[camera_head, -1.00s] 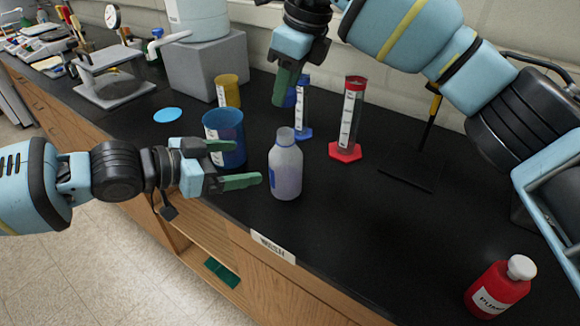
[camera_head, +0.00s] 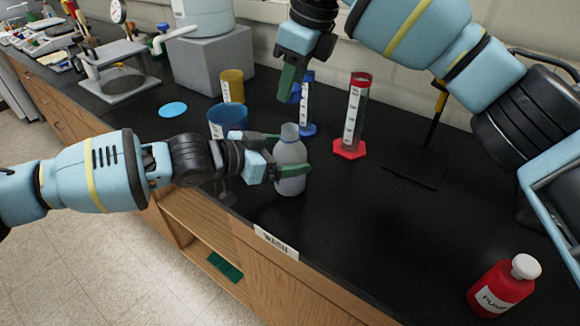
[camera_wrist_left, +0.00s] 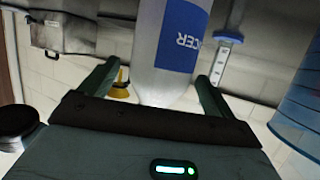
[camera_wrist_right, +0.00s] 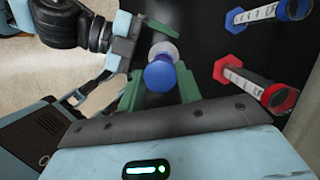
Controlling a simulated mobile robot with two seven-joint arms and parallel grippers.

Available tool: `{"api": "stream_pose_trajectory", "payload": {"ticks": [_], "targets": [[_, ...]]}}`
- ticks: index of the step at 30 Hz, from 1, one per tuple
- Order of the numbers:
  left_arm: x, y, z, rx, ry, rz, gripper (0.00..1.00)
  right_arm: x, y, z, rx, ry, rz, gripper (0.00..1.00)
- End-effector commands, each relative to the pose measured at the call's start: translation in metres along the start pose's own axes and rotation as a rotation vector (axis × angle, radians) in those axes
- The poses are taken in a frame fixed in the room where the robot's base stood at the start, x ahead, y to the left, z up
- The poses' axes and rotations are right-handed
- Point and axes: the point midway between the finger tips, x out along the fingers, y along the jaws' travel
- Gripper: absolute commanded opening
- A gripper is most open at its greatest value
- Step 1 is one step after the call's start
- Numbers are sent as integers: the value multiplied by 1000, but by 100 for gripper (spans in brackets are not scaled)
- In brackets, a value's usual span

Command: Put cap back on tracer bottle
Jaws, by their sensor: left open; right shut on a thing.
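The tracer bottle (camera_head: 290,155), pale and translucent with a blue label, stands upright and uncapped on the black bench. My left gripper (camera_head: 291,155) is open, with its fingers on either side of the bottle. The left wrist view shows the bottle (camera_wrist_left: 172,45) between the two fingers; I cannot tell whether they touch it. My right gripper (camera_head: 290,92) is above and behind the bottle, pointing down. It is shut on the blue cap (camera_wrist_right: 160,75), seen between its fingertips in the right wrist view. The open bottle neck (camera_wrist_right: 164,50) shows beyond the cap.
A blue beaker (camera_head: 226,118) and a yellow beaker (camera_head: 232,86) stand left of the bottle. A blue-based cylinder (camera_head: 307,108) and a red-based cylinder (camera_head: 352,125) stand behind it. A red bottle (camera_head: 503,288) is at front right. The bench between is clear.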

Motion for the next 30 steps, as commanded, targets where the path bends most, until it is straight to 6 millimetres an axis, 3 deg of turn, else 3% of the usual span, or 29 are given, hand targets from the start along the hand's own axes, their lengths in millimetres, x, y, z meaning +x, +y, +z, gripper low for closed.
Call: {"api": "stream_pose_trajectory", "payload": {"ticks": [6,16,30], "targets": [[16,0,0,-1,0,0,89,0,0,0,0,0,0,14],[17,0,0,-1,-1,0,89,0,0,0,0,0,0,14],[17,0,0,0,-1,0,29,0,0,0,0,0,0,14]]}}
